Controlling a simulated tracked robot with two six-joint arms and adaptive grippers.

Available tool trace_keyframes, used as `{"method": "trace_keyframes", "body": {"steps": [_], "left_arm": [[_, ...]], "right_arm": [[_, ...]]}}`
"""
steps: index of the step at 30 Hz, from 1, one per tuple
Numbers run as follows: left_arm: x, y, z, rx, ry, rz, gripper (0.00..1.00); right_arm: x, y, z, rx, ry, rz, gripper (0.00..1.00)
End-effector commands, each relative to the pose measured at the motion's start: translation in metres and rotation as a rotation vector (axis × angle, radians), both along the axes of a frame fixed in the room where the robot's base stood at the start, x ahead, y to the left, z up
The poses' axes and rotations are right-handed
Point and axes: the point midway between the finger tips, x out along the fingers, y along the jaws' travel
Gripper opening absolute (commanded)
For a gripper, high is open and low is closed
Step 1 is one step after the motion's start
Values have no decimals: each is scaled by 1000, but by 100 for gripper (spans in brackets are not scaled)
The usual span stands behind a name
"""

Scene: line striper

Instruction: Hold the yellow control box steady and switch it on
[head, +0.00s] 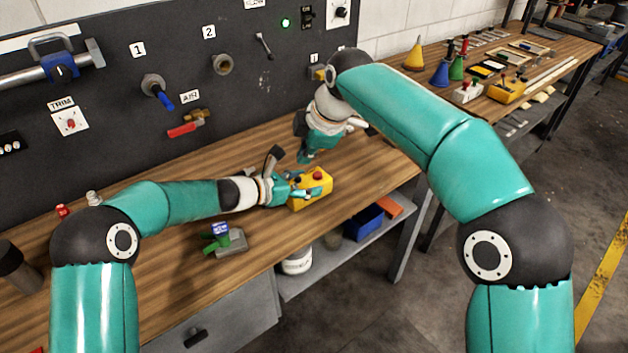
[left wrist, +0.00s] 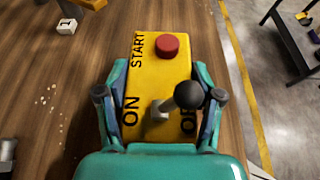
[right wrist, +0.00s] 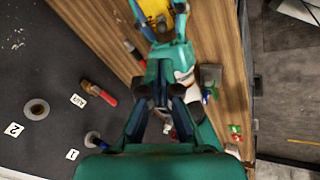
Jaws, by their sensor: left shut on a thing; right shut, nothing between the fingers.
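The yellow control box (head: 317,181) stands on the wooden bench near its front edge. My left gripper (head: 301,188) is shut on it, one finger on each side. In the left wrist view the box (left wrist: 150,70) has a red START button (left wrist: 168,46), the word ON at left, and a partly hidden OFF at right. A lever with a black knob (left wrist: 188,94) leans right, toward OFF. My right gripper (head: 305,155) is shut and empty above the bench, behind the box and apart from it. The right wrist view shows part of the box (right wrist: 156,10) beyond my right gripper (right wrist: 160,75).
A dark panel with numbered fittings and a red-handled valve (head: 185,129) stands behind the bench. A grey block with a green part (head: 231,241) sits left of the box. A second bench (head: 555,57) at right carries cones and another yellow box. Bare wood lies right of the box.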

Motion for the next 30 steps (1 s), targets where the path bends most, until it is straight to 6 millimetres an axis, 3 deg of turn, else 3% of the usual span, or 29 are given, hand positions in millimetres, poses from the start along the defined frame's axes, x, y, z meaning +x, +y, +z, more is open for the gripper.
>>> {"method": "trace_keyframes", "body": {"steps": [9, 15, 23, 30], "left_arm": [[0, 1, -3, 4, 3, 1, 5], [0, 1, -3, 4, 3, 1, 5], [0, 1, -3, 5, 4, 1, 5], [0, 1, -4, 5, 4, 1, 5]], "right_arm": [[-17, 32, -10, 349, 321, -615, 0], [-28, 42, -15, 547, 586, -1034, 0], [-37, 40, -22, 750, 992, -1625, 0], [-39, 18, -27, 866, 1444, -2227, 0]]}}
